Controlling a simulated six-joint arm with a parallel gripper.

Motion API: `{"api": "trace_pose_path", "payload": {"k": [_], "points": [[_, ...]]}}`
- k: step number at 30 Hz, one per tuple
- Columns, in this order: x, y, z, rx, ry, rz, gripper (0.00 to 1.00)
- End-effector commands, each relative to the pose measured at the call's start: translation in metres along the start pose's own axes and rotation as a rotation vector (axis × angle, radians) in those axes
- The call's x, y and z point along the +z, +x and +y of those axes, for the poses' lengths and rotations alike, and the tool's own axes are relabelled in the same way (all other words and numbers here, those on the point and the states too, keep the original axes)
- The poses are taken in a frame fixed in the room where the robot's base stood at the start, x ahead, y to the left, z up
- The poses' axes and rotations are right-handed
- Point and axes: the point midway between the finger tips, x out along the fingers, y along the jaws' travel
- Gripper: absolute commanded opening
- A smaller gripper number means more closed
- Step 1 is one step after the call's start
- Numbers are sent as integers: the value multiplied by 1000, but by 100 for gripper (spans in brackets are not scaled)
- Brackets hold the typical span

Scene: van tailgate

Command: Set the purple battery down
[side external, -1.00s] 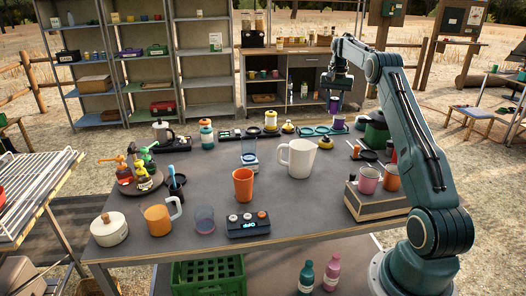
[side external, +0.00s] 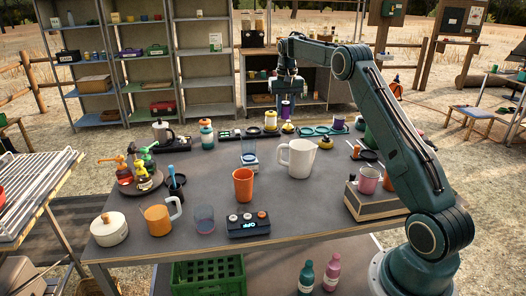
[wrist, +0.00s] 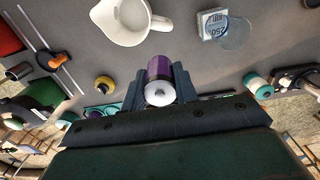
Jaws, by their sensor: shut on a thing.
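The purple battery (side external: 286,107) is a short cylinder with a purple sleeve and a pale metal end. It is held between the two fingers of my gripper (side external: 286,92), over the far edge of the grey table. In the side view it hangs just above a small yellow-topped piece (side external: 288,127), apart from it. In the wrist view the battery (wrist: 159,78) sits between the fingertips of my gripper (wrist: 160,90), its round pale end towards the camera. What lies directly under the battery is hidden there.
A row of trays stands along the far table edge, including a teal tray with rings (side external: 315,130) and a black tray (side external: 172,145). Bare tabletop (side external: 210,180) lies left of the orange cup.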

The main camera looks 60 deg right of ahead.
Motion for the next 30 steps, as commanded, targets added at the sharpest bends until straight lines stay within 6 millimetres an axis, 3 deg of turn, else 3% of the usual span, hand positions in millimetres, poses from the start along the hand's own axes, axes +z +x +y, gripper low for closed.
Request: {"api": "trace_pose_path", "payload": {"k": [3, 11, 18, 24, 30], "points": [[14, -1, -48, 0, -133, -1, 3], [55, -1, -139, 0, -413, 0, 3], [106, -2, -216, -1, -671, 1, 3], [146, -2, -262, -1, -849, 1, 3], [169, -2, -285, -1, -944, 1, 3]]}}
